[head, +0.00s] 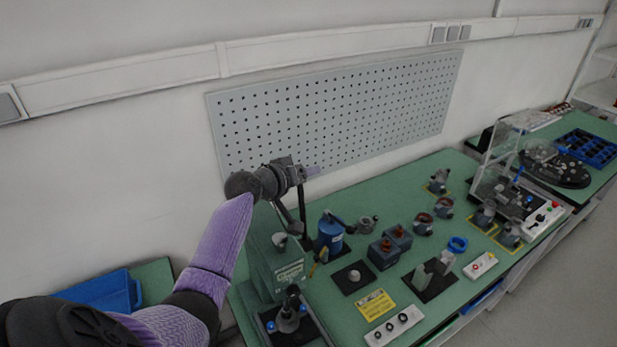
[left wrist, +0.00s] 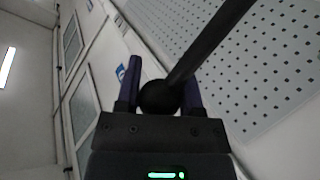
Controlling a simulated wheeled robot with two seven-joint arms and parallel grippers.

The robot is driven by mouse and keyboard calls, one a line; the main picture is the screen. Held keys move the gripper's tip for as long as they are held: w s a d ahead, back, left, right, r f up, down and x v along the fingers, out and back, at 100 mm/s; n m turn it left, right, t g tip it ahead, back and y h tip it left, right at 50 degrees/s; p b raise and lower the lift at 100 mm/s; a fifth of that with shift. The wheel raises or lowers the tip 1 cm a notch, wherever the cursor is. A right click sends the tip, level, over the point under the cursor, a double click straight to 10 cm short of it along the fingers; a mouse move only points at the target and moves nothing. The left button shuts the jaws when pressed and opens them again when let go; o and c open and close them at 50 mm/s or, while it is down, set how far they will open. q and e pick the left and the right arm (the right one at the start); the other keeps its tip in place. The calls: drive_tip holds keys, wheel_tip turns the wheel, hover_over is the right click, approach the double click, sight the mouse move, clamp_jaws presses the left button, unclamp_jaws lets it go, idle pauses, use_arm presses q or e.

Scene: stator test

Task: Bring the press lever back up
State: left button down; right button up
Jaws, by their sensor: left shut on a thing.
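The green press (head: 270,262) stands at the near left of the bench. Its dark lever (head: 303,215) rises steeply from the press to my left gripper (head: 309,172), above the press and in front of the pegboard. In the left wrist view, the round black knob (left wrist: 160,97) at the lever's end sits between the two fingers of my left gripper (left wrist: 160,88), which is shut on it. The lever rod (left wrist: 212,45) runs from the knob to the upper right. My right gripper is not in view.
A perforated board (head: 340,110) hangs on the wall close behind my left gripper. A blue device (head: 330,232) stands right of the press. Dark blocks (head: 390,247) and other parts cover the green bench. A blue bin (head: 105,290) sits at the left.

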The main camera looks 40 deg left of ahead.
use_arm(q)
drive_tip(key=shift+a, duration=0.2)
idle(0.3)
drive_tip(key=c, duration=0.6)
unclamp_jaws()
drive_tip(key=o, duration=0.4)
drive_tip(key=shift+w+a, duration=0.15)
drive_tip(key=v, duration=1)
